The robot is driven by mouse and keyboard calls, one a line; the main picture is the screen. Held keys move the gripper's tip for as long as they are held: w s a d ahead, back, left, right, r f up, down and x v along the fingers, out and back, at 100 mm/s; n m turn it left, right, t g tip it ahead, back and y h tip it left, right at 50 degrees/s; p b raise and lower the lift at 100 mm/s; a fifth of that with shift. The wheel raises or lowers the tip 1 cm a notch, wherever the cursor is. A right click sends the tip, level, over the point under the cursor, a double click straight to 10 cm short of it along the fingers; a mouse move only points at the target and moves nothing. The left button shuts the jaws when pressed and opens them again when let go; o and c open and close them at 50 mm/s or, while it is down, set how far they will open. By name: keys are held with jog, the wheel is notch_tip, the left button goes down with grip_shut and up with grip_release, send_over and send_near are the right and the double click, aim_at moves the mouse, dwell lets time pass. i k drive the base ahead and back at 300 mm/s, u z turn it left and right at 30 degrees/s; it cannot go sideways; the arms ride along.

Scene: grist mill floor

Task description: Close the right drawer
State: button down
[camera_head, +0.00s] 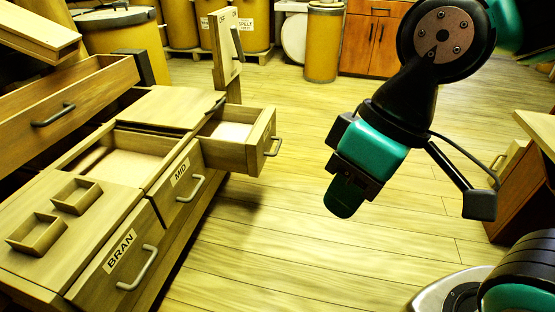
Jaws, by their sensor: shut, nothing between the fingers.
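The right drawer (262,142) is pulled out of the wooden bench's far end, and its light inner floor shows. Its grey bar handle (273,147) is on the front, facing right. The drawer labelled MID (180,177) and the drawer labelled BRAN (122,262) sit beside it, nearer to me, with their fronts about flush with the bench. My gripper (345,197) hangs in the air to the right of the right drawer, apart from it and pointing down. It is shut and empty; its fingertips show only in part.
Two small open wooden boxes (36,233) lie on the bench top. An upright post with a lever (228,50) stands behind the right drawer. Another drawer front (70,105) juts at left. Barrels (324,45) and an orange cabinet (372,42) stand behind. The middle floor is clear.

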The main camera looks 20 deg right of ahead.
aim_at(240, 140)
jog(key=z, duration=0.05)
jog(key=k, duration=0.2)
jog(key=u, duration=0.8)
jog(key=i, duration=1.1)
jog(key=z, duration=1.15)
